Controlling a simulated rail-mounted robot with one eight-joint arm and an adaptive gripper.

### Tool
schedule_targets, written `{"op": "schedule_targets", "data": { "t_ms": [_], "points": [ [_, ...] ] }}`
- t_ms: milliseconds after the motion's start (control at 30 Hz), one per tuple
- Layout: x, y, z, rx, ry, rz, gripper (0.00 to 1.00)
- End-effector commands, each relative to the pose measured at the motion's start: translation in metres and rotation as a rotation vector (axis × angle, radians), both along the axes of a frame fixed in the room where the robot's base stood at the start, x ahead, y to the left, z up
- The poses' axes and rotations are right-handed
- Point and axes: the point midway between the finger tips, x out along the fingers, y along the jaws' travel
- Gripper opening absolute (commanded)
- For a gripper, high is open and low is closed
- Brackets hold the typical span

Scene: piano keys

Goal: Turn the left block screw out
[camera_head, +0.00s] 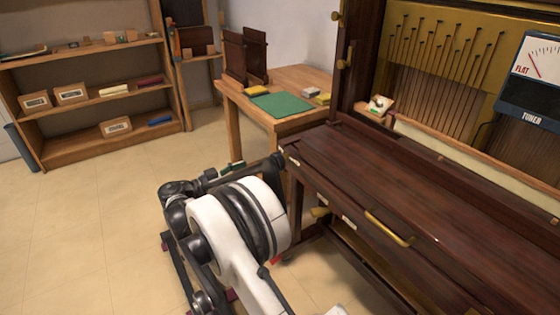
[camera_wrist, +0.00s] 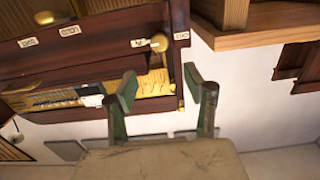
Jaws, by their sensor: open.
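A brass knob-headed screw (camera_head: 320,212) sticks out under the left end of the piano's dark wooden front, beside small white labels. What looks like the same brass screw (camera_wrist: 158,42) shows in the wrist view, near the corner of the dark wood. My gripper (camera_wrist: 162,93) is open and empty in the wrist view, its two grey-green fingers well apart. The screw lies ahead of the gap between the fingers, with no visible contact. In the head view my arm stands in front of the piano's left end; I cannot make out the fingers clearly there.
The dark piano case (camera_head: 400,190) fills the right side, with a brass handle (camera_head: 390,228) on its front. A wooden table (camera_head: 305,80) with a green mat (camera_head: 282,104) stands behind its left end. Shelves (camera_head: 90,95) line the back left. Floor at left is clear.

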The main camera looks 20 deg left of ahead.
Motion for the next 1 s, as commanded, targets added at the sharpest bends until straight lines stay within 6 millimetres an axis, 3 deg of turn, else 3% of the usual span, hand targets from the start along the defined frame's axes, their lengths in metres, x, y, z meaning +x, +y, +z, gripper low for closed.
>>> {"op": "schedule_targets", "data": {
  "t_ms": [167,700,1000],
  "points": [
    [0.011,-0.009,-0.002,0.001,-0.003,-0.002,0.48],
    [0.086,-0.067,-0.002,0.000,-0.001,-0.002,0.48],
    [0.107,-0.082,-0.001,0.001,-0.001,-0.001,0.48]
  ]
}}
